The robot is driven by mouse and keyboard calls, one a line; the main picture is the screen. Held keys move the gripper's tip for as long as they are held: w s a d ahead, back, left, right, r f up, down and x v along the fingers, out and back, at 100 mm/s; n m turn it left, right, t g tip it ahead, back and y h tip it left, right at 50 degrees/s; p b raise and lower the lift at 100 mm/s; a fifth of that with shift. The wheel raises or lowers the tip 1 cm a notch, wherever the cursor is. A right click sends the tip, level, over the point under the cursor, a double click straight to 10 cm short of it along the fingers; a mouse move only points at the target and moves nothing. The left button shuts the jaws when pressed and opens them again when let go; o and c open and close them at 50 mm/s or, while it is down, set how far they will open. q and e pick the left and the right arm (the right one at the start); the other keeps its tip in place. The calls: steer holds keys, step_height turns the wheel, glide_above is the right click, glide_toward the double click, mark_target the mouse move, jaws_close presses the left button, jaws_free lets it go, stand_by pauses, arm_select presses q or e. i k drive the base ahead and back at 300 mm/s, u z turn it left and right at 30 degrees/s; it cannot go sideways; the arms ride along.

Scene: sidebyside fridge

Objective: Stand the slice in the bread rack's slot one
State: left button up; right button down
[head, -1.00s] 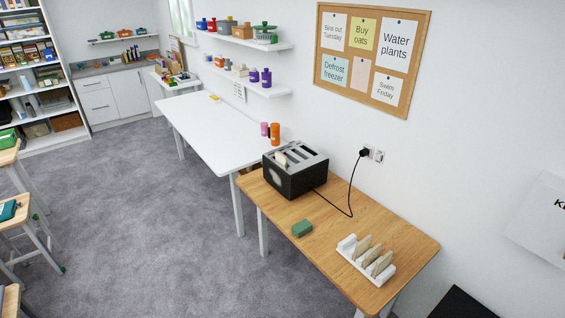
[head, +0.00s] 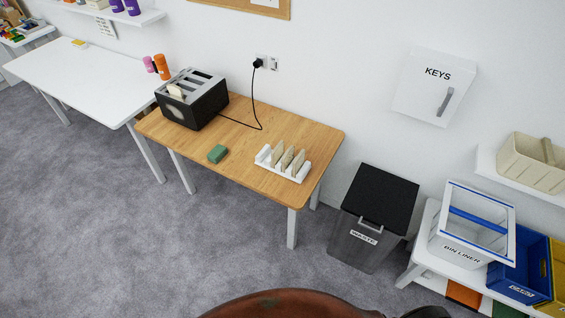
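A white bread rack (head: 265,157) stands near the right end of the wooden table (head: 240,150). Several slices (head: 288,157) stand in it, and its left end looks empty. A black and grey toaster (head: 193,107) stands at the table's left end. Which rack slot is slot one cannot be told from here. Neither of my grippers is in view.
A black cord runs from the toaster to the wall socket (head: 267,63). A waste bin (head: 372,220) stands right of the table. The grey floor in front is clear. A rounded brown surface (head: 290,304) shows at the bottom edge.

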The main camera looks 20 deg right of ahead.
mark_target(263, 159)
steer(key=u, duration=0.25)
steer(key=k, duration=0.45)
steer(key=u, duration=0.95)
steer(key=i, duration=1.7)
steer(key=z, duration=0.75)
steer(key=i, duration=1.05)
steer(key=z, duration=0.9)
